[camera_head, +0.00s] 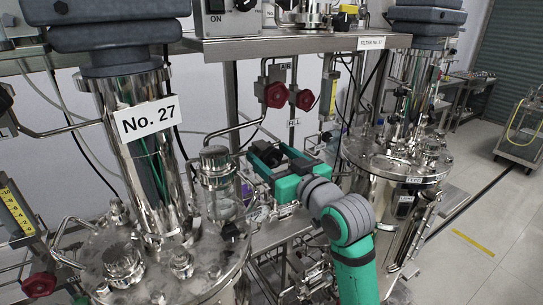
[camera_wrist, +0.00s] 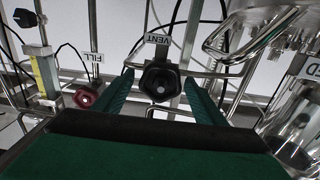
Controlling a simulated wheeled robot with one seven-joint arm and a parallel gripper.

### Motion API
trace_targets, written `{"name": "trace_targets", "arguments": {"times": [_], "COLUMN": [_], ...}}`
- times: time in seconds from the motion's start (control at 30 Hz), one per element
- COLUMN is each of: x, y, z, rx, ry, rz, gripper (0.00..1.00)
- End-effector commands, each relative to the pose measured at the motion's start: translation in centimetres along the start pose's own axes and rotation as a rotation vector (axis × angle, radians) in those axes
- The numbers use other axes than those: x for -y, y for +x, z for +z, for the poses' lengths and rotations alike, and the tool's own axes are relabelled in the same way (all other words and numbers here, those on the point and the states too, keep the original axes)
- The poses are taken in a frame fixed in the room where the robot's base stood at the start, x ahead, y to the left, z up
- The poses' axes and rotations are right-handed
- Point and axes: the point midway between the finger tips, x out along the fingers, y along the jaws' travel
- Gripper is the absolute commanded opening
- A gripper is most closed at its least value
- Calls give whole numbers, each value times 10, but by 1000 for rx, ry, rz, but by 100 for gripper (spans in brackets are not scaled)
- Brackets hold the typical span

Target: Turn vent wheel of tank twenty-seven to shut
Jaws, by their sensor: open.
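Tank twenty-seven (camera_head: 131,95) stands at the left in the head view, with a "No. 27" label on its steel column. The vent wheel (camera_wrist: 160,82) is a dark knob under a "VENT" label (camera_wrist: 152,39) in the wrist view. In the head view the dark wheel (camera_head: 268,152) shows partly, at my gripper's end. My gripper (camera_wrist: 158,86) is open, with one green finger on each side of the wheel. Whether either finger touches the wheel I cannot tell.
Red wheels marked "AIR" (camera_head: 275,94) and "FILL" (camera_head: 305,99) sit above my gripper in the head view. The red fill wheel (camera_wrist: 86,97) is left of my fingers in the wrist view. A second tank (camera_head: 400,160) stands right of my arm. Steel pipes run close by.

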Motion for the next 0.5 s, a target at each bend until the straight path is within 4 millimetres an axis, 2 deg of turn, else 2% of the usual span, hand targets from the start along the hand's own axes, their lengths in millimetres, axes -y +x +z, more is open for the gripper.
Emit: {"name": "trace_targets", "arguments": {"times": [0.07,0.1,0.2,0.27,0.5], "x": [0,0,0,0,0], "y": [0,0,0,0,0], "z": [0,0,0,0,0], "rx": [0,0,0,0,0], "ry": [0,0,0,0,12], "rz": [0,0,0,-1,-1], "gripper": [65,60,36,23,24]}}
